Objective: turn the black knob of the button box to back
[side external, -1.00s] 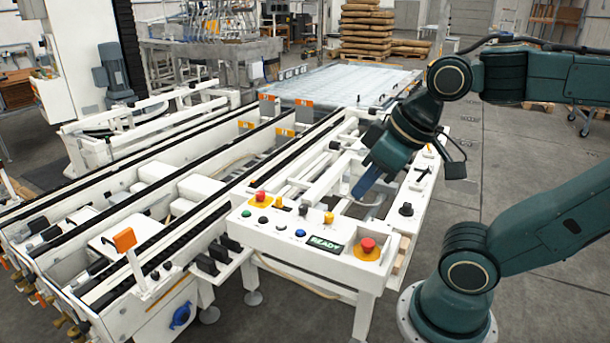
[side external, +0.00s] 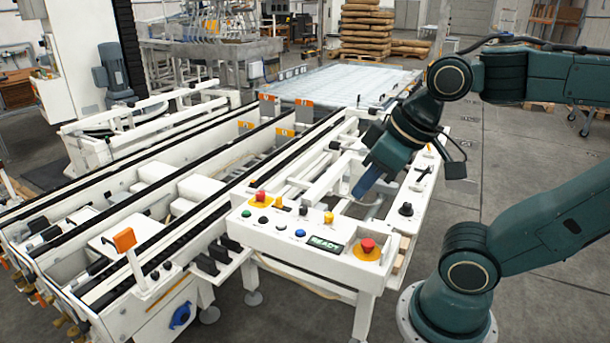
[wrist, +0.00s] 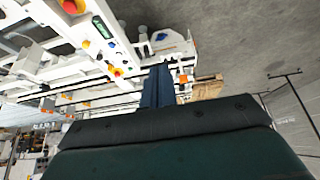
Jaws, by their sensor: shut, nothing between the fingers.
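The button box (side external: 290,245) is a white slanted panel with coloured buttons and a green READY display in the side external view. A small black knob (side external: 303,208) stands at its back edge, between yellow knobs. A larger black knob (side external: 405,209) stands on the white rail to the right; I cannot tell from the pictures which one the task means. My gripper (side external: 362,190) is shut and empty, pointing down-left above the frame behind the box, apart from both knobs. In the wrist view its blue fingers (wrist: 158,85) are together; the box panel (wrist: 90,45) shows at upper left.
A red stop button (side external: 367,246) on a yellow base is at the box's right end, and another (side external: 260,197) is at its back left. White conveyor rails (side external: 170,215) run left and behind. Grey floor (side external: 500,200) to the right of the frame is open.

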